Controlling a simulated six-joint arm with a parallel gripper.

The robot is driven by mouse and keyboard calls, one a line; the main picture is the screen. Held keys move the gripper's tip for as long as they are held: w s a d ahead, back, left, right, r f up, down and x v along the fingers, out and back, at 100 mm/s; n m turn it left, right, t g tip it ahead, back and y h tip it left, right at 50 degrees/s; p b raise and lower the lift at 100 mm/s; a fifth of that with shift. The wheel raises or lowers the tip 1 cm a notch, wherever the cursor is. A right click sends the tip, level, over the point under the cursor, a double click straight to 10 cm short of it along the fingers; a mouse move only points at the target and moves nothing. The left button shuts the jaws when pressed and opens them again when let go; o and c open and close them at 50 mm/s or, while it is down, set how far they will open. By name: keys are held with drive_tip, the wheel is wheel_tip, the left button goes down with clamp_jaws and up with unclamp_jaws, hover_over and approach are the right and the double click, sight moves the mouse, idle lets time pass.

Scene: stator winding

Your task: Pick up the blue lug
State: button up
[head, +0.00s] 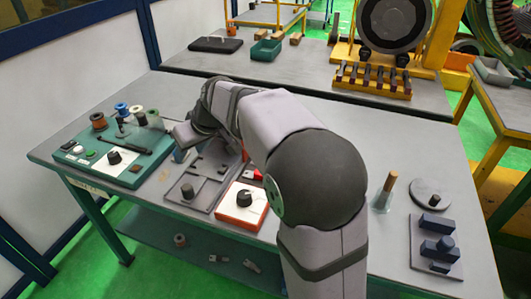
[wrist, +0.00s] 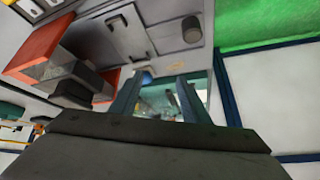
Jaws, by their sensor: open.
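I cannot pick out the blue lug for certain in either view. My gripper (head: 181,153) hangs low at the left part of the bench, between the green control panel (head: 125,155) and the grey fixture plate (head: 205,180). In the wrist view my gripper (wrist: 157,78) shows two blue-grey fingers, spread apart. A small greenish patch shows between them, too blurred to name, and I see nothing clamped. My arm hides part of the bench centre in the head view.
An orange-and-white box with a black knob (head: 243,200) stands right of the plate. Small spools (head: 121,108) stand at the panel's back. Dark blue blocks (head: 436,224) lie on a grey mat at the right. A wooden-handled tool (head: 386,192) stands nearby. The bench's back is largely clear.

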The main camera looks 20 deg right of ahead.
drive_tip(key=w+d+r+t+h+p, duration=0.1)
drive_tip(key=w+d+r+p, duration=0.1)
drive_tip(key=d, duration=0.3)
drive_tip(key=w+d+r+h+p, duration=0.1)
drive_tip(key=d+r, duration=0.2)
drive_tip(key=d, duration=0.2)
drive_tip(key=s+d+f+n+g+p, duration=0.1)
drive_tip(key=d+f+g+p, duration=0.1)
drive_tip(key=d+p, duration=0.1)
drive_tip(key=s+d+f+n+g+p, duration=0.1)
drive_tip(key=d+f+n+g+p, duration=0.1)
drive_tip(key=d+p, duration=0.2)
drive_tip(key=s+d+f+n+g+h+p, duration=0.1)
drive_tip(key=d+f+g+p, duration=0.1)
drive_tip(key=d+p, duration=0.1)
drive_tip(key=shift+s+d+f+n+g, duration=0.2)
drive_tip(key=shift+s+d+n+g, duration=0.15)
drive_tip(key=shift+d, duration=0.25)
drive_tip(key=shift+s+d+f+g, duration=0.25)
drive_tip(key=shift+s+f, duration=0.1)
drive_tip(key=shift+s, duration=0.05)
drive_tip(key=shift+f+p, duration=2)
drive_tip(key=shift+f, duration=1.65)
clamp_jaws()
